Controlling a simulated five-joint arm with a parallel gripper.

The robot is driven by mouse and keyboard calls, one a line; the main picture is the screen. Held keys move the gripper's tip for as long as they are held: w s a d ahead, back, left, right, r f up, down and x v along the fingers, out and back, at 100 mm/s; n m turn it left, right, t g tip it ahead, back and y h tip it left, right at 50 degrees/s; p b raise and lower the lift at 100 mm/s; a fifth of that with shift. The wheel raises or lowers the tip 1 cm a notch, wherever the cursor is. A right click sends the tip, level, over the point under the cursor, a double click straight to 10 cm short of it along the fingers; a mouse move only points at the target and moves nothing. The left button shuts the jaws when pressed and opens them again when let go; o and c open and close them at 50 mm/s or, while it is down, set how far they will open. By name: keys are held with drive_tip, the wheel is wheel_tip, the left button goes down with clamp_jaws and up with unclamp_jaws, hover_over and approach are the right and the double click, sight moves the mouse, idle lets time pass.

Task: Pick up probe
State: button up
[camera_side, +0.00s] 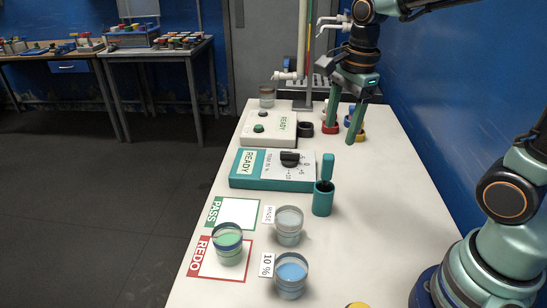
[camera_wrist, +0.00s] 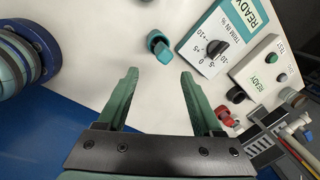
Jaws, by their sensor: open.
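The probe (camera_side: 327,167), a teal handle, stands upright in a teal cup-shaped holder (camera_side: 323,202) on the white table, right of the teal trim box. In the wrist view the probe (camera_wrist: 155,38) appears beyond my fingertips, about midway between them, with its holder (camera_wrist: 163,53) close by it. My gripper (camera_side: 340,133) has two green fingers spread apart and nothing between them. In the side view it is behind the probe, pointing down near some coloured rings, clear of the probe. The wrist view also shows my open fingers (camera_wrist: 159,73).
The trim box (camera_side: 255,169) and a READY box (camera_side: 268,128) stand left of the probe. Red rings (camera_side: 331,128) and other coloured rings lie near my fingers. A rinse jar (camera_side: 289,225), a blue 10 % jar (camera_side: 291,275) and a green jar (camera_side: 228,245) stand in front. A blue wall borders the right.

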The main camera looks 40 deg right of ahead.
sight(331, 155)
drive_tip(key=m, duration=0.2)
drive_tip(key=w+f+m, duration=0.1)
drive_tip(key=m, duration=0.1)
drive_tip(key=shift+w+d+f+g, duration=0.1)
drive_tip(key=shift+d+g, duration=0.05)
drive_tip(key=shift+g, duration=0.25)
drive_tip(key=m, duration=0.1)
drive_tip(key=f+m, duration=0.1)
drive_tip(key=shift+w+d+m+g, duration=0.1)
drive_tip(key=shift+w+m+g, duration=0.2)
drive_tip(key=shift+w+m, duration=0.1)
wheel_tip(331, 155, down, 6)
drive_tip(key=shift+f, duration=0.2)
drive_tip(key=shift+a+f, duration=0.15)
drive_tip(key=shift+f, duration=1.25)
drive_tip(key=shift+a+f, duration=0.1)
drive_tip(key=shift+f, duration=1.25)
clamp_jaws()
